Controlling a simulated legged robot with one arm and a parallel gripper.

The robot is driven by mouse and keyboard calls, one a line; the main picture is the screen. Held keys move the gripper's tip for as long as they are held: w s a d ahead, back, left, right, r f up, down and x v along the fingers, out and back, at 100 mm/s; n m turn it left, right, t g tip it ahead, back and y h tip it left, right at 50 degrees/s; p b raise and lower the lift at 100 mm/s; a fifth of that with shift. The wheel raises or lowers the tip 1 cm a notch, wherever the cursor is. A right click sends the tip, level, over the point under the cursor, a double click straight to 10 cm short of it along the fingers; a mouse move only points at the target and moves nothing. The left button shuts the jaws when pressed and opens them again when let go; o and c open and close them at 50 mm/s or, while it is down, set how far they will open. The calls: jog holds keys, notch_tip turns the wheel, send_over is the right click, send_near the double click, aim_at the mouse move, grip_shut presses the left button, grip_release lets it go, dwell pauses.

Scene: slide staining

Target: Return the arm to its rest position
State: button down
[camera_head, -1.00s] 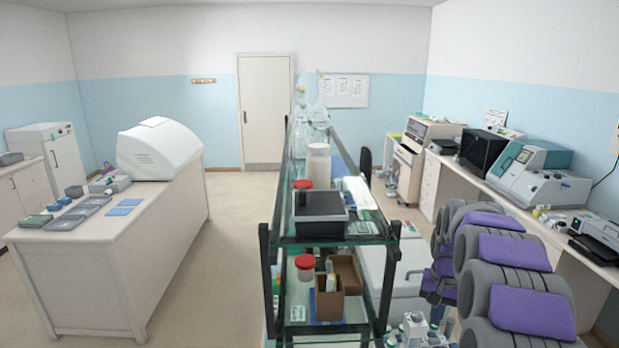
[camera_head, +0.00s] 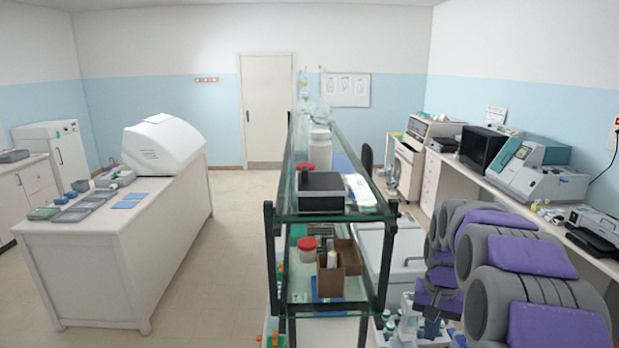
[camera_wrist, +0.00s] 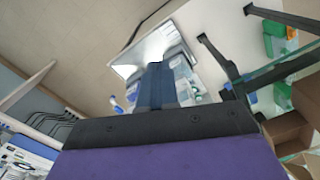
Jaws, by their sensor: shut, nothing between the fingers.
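My arm (camera_head: 525,256), with grey links and purple pads, is folded at the lower right of the head view. In the wrist view my gripper (camera_wrist: 161,70) shows as narrow dark-blue fingers held together beyond a black and purple body. Nothing is between the fingers. Past the fingertips, a pale tray-like surface with bluish items (camera_wrist: 170,60) shows below, apart from them as far as I can tell. In the head view the fingertips cannot be made out clearly.
A glass-shelved rack (camera_head: 330,215) with black posts stands close to the left of my arm. It holds a cardboard box (camera_head: 342,268) and red-capped jars (camera_head: 306,247). A bench (camera_head: 560,215) with instruments runs along the right. Floor (camera_head: 225,240) is clear left of the rack.

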jog(key=s+a+f+n+b, duration=0.1)
jog(key=s+a+f+b, duration=0.3)
jog(key=s, duration=0.7)
jog(key=s+a+f+n+g+b, duration=0.1)
jog(key=s+a+f+b, duration=0.3)
jog(key=s, duration=0.8)
jog(key=s+a+f+n+b, duration=0.2)
jog(key=s+a+f+b, duration=0.2)
jog(key=s+f+b, duration=0.4)
jog(key=s+f, duration=0.1)
jog(key=s, duration=0.2)
jog(key=shift+s+f+n+g, duration=0.25)
jog(key=shift+s+n+g, duration=0.05)
jog(key=c, duration=1.8)
grip_release()
jog(key=shift+a, duration=0.1)
jog(key=shift+c, duration=0.2)
